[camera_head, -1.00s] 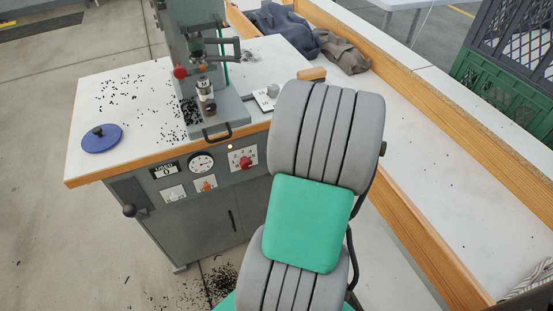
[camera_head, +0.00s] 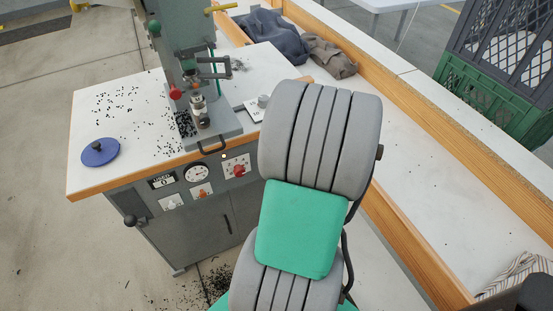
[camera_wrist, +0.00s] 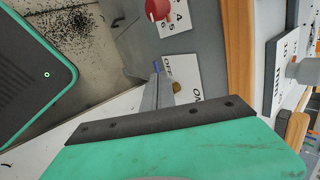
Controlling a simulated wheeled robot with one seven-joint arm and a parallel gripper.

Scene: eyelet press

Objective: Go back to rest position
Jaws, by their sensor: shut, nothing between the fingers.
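The grey eyelet press (camera_head: 185,60) stands on a white-topped bench, with a red knob (camera_head: 175,93) on its side. My gripper is hidden behind my grey and green arm in the head view. In the wrist view my gripper (camera_wrist: 158,85) shows as thin grey fingers close together, shut and empty, in front of a dark strip and green housing. Behind the fingers is a white OFF/ON switch plate (camera_wrist: 188,72). I cannot tell whether the fingers touch it.
The bench front has a counter (camera_head: 161,181), a gauge (camera_head: 197,172) and a red dial (camera_head: 239,170). A blue lidded dish (camera_head: 100,152) and scattered black bits lie on the bench top. A wood-edged table (camera_head: 440,200) with dark cloth (camera_head: 272,34) and a green crate (camera_head: 487,92) stand right.

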